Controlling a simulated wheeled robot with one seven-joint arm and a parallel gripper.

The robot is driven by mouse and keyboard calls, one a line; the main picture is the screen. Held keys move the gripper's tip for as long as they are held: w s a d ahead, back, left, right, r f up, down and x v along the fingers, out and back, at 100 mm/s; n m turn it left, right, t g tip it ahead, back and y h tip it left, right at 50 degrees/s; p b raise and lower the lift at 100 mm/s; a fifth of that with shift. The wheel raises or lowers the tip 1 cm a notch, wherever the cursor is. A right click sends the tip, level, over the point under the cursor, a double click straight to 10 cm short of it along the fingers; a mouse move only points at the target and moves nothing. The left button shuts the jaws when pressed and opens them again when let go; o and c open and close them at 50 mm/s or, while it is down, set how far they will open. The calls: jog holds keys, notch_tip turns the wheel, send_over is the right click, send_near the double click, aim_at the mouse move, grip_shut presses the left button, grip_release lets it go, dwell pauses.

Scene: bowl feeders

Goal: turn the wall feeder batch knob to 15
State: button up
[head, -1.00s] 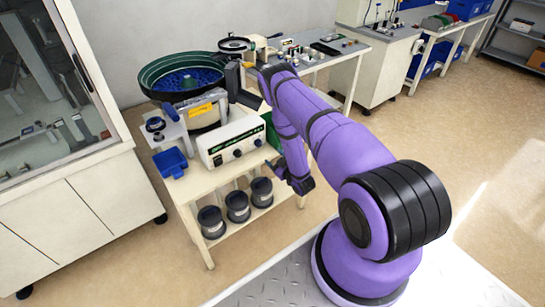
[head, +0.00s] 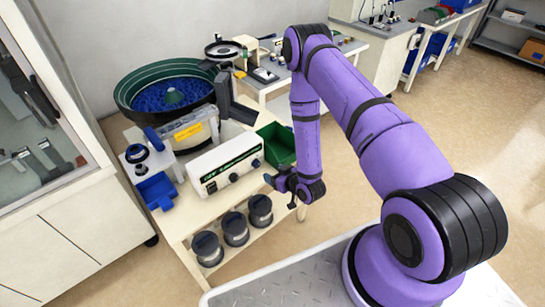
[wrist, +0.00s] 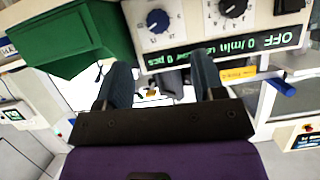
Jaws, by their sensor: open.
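A white feeder control box (head: 222,163) stands on the cart below the large green-rimmed bowl feeder (head: 165,92) by the wall. Its front has dark knobs and a display. In the wrist view the box (wrist: 205,24) is upside down; its display (wrist: 225,45) reads OFF, 0/min and 0 pcs. A blue knob (wrist: 158,20) with a numbered scale sits at upper middle, another knob (wrist: 232,7) to its right. I cannot tell their labels or exact settings. My gripper (head: 272,181) is open and empty, in front of the box's right end; its fingers (wrist: 163,85) show apart below the display.
Several dark-lidded containers (head: 235,229) stand on the lower shelf. A glass-doored cabinet (head: 50,210) is at left. Floor right of the cart is clear.

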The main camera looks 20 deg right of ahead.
aim_at(258, 165)
jog(key=x, duration=1)
jog(key=shift+w+f, duration=0.15)
jog(key=shift+w, duration=0.2)
jog(key=c, duration=0.9)
jog(key=shift+s+a+n+t+h, duration=0.1)
jog(key=shift+n+t+h, duration=0.2)
jog(key=shift+n+h, duration=0.7)
jog(key=shift+n+t+h, duration=0.4)
jog(key=shift+n+h, duration=0.2)
jog(key=shift+n, duration=0.8)
